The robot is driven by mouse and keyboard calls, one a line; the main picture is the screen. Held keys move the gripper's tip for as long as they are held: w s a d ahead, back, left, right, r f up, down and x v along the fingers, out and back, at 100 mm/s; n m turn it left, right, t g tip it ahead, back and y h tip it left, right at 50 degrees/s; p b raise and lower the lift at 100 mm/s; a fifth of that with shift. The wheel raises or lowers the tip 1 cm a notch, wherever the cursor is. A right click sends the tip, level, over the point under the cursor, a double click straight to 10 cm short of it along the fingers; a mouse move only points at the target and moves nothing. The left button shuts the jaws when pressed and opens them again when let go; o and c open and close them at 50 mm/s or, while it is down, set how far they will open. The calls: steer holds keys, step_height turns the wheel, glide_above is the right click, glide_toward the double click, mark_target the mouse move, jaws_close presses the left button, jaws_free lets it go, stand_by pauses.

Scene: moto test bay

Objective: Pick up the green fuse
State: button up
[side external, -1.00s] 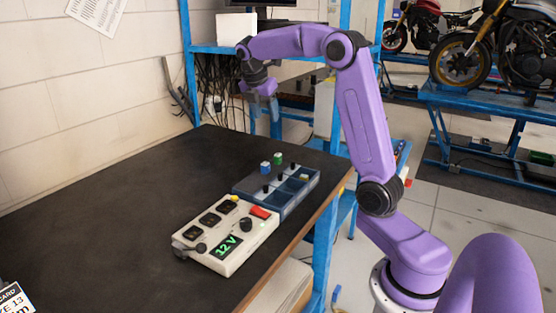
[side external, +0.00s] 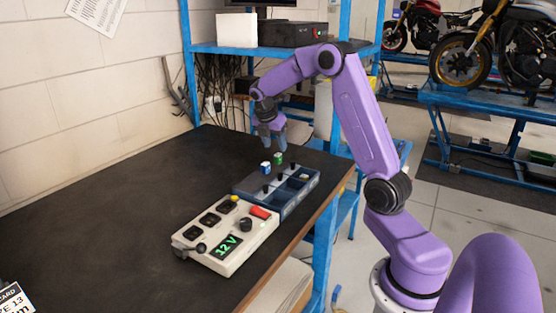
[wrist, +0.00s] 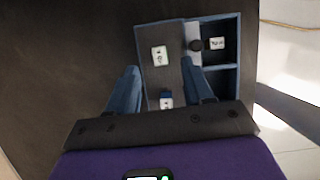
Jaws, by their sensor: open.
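The green fuse (side external: 279,158) stands upright on the flat part of a dark blue fuse box (side external: 247,185). In the wrist view, a white fuse top (wrist: 159,55) that matches its place shows between and slightly beyond my fingertips; its green sides do not show there. The blue fuse (side external: 265,167) stands close beside it, and in the wrist view (wrist: 166,98) it lies nearer the gripper palm. My gripper (side external: 274,144) is open and empty, pointing down just above the green fuse, one finger to each side in the wrist view (wrist: 160,66).
A fuse (wrist: 217,43) sits in a box compartment, beside a black knob (wrist: 195,45). A cream tester (side external: 215,232) with a 12 V display and a red switch stands in front of the box. The dark tabletop (side external: 120,215) is clear to the left.

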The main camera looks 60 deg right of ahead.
mark_target(278, 154)
steer(key=shift+x, duration=2.4)
jaws_close()
steer(key=shift+r, duration=0.1)
